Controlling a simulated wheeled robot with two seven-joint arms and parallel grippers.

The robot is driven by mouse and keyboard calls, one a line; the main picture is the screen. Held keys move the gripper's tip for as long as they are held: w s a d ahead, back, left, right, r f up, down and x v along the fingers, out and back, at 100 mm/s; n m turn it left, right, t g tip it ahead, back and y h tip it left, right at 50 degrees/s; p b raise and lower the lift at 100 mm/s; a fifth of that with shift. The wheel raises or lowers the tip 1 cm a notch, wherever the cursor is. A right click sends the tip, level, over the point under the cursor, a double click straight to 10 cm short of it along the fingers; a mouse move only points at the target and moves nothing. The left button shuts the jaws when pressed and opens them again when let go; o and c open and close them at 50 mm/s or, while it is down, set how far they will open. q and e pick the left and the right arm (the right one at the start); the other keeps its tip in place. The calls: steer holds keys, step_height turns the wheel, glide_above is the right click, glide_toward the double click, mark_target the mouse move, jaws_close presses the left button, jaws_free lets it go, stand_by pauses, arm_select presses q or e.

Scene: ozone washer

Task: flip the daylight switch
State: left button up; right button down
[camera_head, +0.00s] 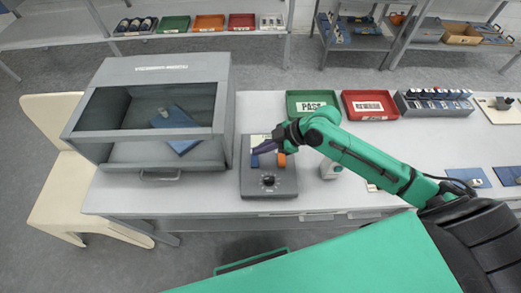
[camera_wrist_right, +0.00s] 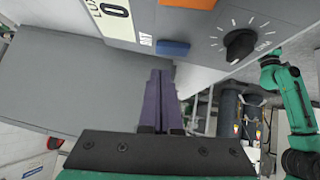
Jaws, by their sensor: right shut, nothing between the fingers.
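A grey control box (camera_head: 256,188) stands on the table right of the grey cabinet. It carries a blue switch (camera_head: 255,161), an orange switch (camera_head: 281,160) and a black knob (camera_head: 268,181). In the right wrist view the blue switch (camera_wrist_right: 173,47) lies just beyond my fingertips, the orange switch (camera_wrist_right: 187,3) is at the top edge and the knob (camera_wrist_right: 240,44) is to the right. I cannot read which switch is marked daylight. My right gripper (camera_head: 261,148) is shut and empty, its purple fingers close to the blue switch; contact cannot be told. My left gripper is not in view.
The open-fronted cabinet (camera_head: 105,80) stands close on the left with a blue item inside. A green PASS tray (camera_head: 297,112), a red tray (camera_head: 351,105) and a grey rack (camera_head: 404,108) line the back.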

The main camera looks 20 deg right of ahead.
mark_target(261, 159)
step_height(261, 159, down, 2)
steer(key=shift+w+d+f, duration=0.1)
steer(key=shift+f, duration=0.05)
steer(key=shift+w+f+g+b, duration=0.1)
steer(key=shift+f+g+b, duration=0.2)
steer(key=shift+f, duration=0.05)
